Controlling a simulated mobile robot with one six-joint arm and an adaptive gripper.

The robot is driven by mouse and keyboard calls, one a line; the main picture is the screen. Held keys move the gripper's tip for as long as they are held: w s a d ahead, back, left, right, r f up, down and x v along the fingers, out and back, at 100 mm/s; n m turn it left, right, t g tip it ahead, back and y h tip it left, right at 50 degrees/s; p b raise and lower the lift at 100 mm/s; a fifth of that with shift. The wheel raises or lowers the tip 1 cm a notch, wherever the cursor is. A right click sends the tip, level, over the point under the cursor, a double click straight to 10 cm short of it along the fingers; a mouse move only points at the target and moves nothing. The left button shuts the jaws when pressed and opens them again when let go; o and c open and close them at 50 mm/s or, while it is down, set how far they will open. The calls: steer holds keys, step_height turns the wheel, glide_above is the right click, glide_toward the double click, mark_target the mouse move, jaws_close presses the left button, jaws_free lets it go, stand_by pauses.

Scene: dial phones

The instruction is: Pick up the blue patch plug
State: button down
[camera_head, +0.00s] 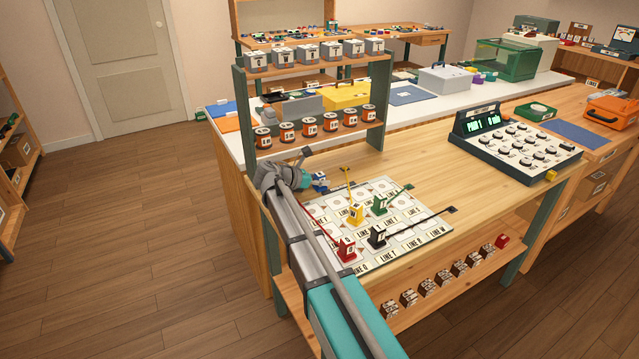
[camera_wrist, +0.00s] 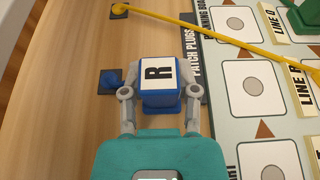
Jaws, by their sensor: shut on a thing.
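The blue patch plug (camera_wrist: 159,88), with a white top marked R, sits between the two fingers of my gripper (camera_wrist: 160,95) in the wrist view. My gripper is shut on it. In the head view the plug (camera_head: 320,183) is a small blue shape at the tip of my gripper (camera_head: 315,181), left of the board. A blue piece on a dark square (camera_wrist: 110,80) lies just left of the plug in the wrist view. How high the plug is above the table is hard to tell.
The patch board (camera_head: 420,232) carries a yellow plug (camera_head: 355,214), a green plug (camera_head: 379,205), a red plug (camera_head: 347,250) and a black plug (camera_head: 376,237). A yellow cord (camera_wrist: 215,40) runs close past my gripper. A shelf post (camera_head: 246,115) stands near my arm.

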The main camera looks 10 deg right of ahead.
mark_target(321, 174)
steer(key=shift+r, duration=0.15)
step_height(321, 174, up, 3)
steer(key=p, duration=0.3)
steer(key=s+d+r+p, duration=0.2)
steer(key=s+r+p, duration=0.3)
steer(key=s, duration=0.1)
steer(key=s+d+r+p, duration=0.2)
steer(key=s+r+p, duration=0.2)
steer(key=s, duration=0.3)
steer(key=shift+s+d+r+p, duration=0.25)
steer(key=shift+r+p, duration=0.1)
steer(key=shift+p, duration=0.15)
steer(key=shift+w+a, duration=0.1)
stand_by(0.4)
